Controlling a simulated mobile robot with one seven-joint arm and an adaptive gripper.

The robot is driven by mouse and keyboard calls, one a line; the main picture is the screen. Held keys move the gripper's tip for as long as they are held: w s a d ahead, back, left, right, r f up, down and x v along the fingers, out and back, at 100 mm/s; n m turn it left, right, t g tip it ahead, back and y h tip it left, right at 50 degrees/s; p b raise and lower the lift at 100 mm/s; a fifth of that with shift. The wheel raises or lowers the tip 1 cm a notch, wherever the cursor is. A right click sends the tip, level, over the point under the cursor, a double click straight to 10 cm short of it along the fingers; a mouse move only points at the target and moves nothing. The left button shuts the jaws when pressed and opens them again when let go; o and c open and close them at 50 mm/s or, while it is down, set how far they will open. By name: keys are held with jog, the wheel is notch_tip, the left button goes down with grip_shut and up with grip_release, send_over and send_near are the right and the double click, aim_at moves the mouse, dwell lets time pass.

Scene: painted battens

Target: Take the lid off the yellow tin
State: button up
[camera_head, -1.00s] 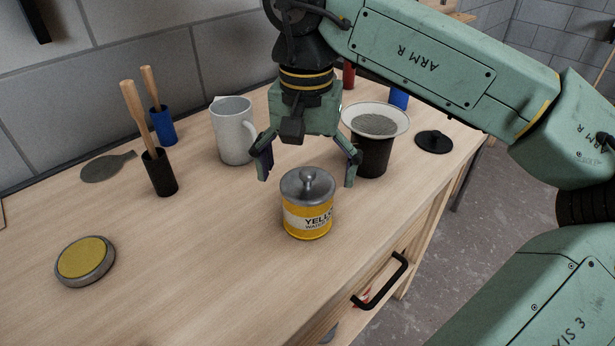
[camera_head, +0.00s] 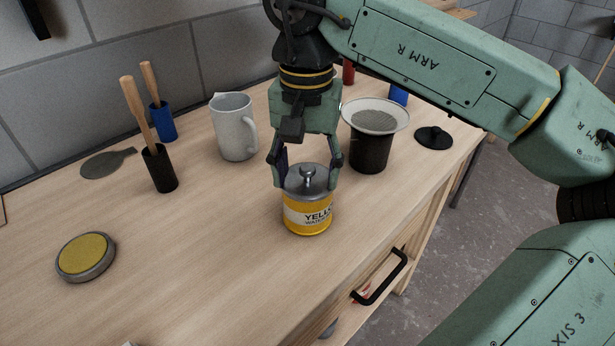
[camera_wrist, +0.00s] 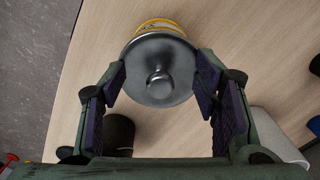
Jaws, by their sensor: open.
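The yellow tin (camera_head: 306,217) stands upright on the wooden workbench. Its grey metal lid (camera_head: 300,180) with a round knob sits on top of it. In the wrist view the lid (camera_wrist: 150,82) covers most of the tin, and a strip of yellow (camera_wrist: 160,25) shows past its edge. My gripper (camera_head: 306,186) is over the tin with one finger on each side of the lid. In the wrist view the fingers (camera_wrist: 160,85) are very near the lid's rim on both sides. I cannot tell whether they touch it.
A grey jug (camera_head: 234,135) stands left of my gripper, and a black pot (camera_head: 370,152) with a sieve (camera_head: 376,117) on it stands to the right. A round yellow-topped disc (camera_head: 86,257) lies at front left.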

jog(key=shift+s+f, duration=0.1)
jog(key=shift+f, duration=0.05)
jog(key=c, duration=0.8)
jog(key=c, duration=0.3)
